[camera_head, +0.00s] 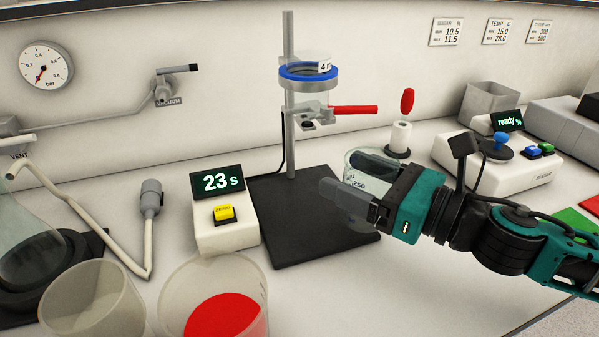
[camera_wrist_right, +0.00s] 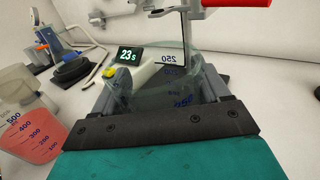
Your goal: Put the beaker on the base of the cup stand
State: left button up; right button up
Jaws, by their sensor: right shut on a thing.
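The clear glass beaker (camera_head: 356,178), marked 250, is held by my right gripper (camera_head: 362,186), which is shut on its sides. In the right wrist view the beaker (camera_wrist_right: 165,92) stands between the two fingers. It looks upright at the right edge of the cup stand's black base (camera_head: 295,235); I cannot tell whether it touches the base. The cup stand has a metal pole (camera_head: 289,150), a ring with a blue-rimmed cup (camera_head: 308,73) and a red-handled valve (camera_head: 352,109) above the base. My left gripper is not in view.
A timer (camera_head: 223,212) reading 23 s stands left of the base. A cup of red liquid (camera_head: 215,305) and an empty cup (camera_head: 92,300) are at the front left. A small stand with a red-topped stick (camera_head: 400,137) and a meter (camera_head: 500,165) reading ready are behind my right arm.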

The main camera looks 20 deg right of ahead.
jog(key=p+x, duration=0.3)
jog(key=x, duration=0.6)
jog(key=shift+w, duration=0.15)
jog(key=shift+w+a, duration=0.1)
jog(key=shift+f+b, duration=0.75)
jog(key=shift+f, duration=1.2)
jog(key=o, duration=1.1)
